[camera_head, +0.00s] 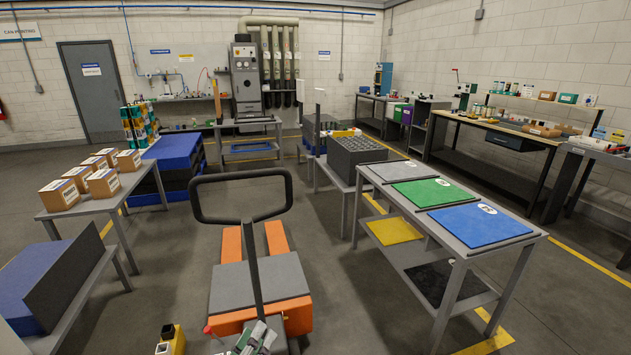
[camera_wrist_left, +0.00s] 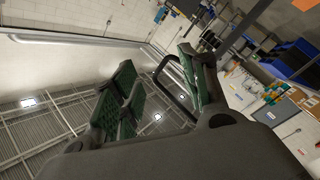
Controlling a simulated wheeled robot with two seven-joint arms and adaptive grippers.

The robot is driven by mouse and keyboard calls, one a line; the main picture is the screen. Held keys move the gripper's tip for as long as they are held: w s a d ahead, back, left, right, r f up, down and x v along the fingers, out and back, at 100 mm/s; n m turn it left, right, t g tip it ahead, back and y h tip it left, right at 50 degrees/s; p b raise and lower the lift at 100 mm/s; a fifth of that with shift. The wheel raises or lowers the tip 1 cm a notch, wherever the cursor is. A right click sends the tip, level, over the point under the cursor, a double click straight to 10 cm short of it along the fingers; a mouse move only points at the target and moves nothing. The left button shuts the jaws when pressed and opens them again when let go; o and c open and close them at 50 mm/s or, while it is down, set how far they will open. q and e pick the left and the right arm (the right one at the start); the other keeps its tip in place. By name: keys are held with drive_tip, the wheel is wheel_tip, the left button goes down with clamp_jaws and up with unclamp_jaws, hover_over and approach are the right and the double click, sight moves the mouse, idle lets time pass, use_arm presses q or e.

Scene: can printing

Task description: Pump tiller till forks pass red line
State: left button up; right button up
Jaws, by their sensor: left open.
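The pallet jack's tiller has a black loop handle (camera_head: 240,219) on a dark shaft (camera_head: 253,270); it stands close to upright in the head view. The orange forks (camera_head: 275,238) stretch away from me on the floor, beyond a grey-topped orange body (camera_head: 258,283). I cannot make out a red line. My left gripper (camera_head: 256,338) is low at the bottom edge, near the foot of the shaft and well below the handle. It is open and empty. In the left wrist view its green-padded fingers (camera_wrist_left: 158,95) are spread, with the black loop handle (camera_wrist_left: 177,92) beyond them.
A table with cardboard boxes (camera_head: 91,188) stands at the left, with blue stacks (camera_head: 172,152) behind. At the right, a grey table (camera_head: 522,238) holds grey, green and blue panels. A grey crate (camera_head: 352,153) stands behind it. Floor is clear between the jack and both tables.

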use_arm(q)
wheel_tip(320, 180, down, 9)
drive_tip(key=s+a+m+g+y, duration=0.1)
drive_tip(key=a+m+g+y, duration=0.15)
drive_tip(key=m+g, duration=0.3)
drive_tip(key=s+a+f+m+g+y, duration=0.3)
drive_tip(key=s+a+f+g, duration=0.2)
drive_tip(key=s+a+g, duration=0.45)
wheel_tip(320, 180, down, 32)
drive_tip(key=s, duration=0.3)
drive_tip(key=s+a+f, duration=0.3)
drive_tip(key=s+f, duration=0.7)
drive_tip(key=s+a+f+g, duration=0.1)
drive_tip(key=s+a+f, duration=0.3)
drive_tip(key=s+f, duration=0.6)
drive_tip(key=shift+s+a+f+y, duration=0.15)
drive_tip(key=shift+s+a+y, duration=0.1)
drive_tip(key=shift+y, duration=0.1)
drive_tip(key=shift+m, duration=0.25)
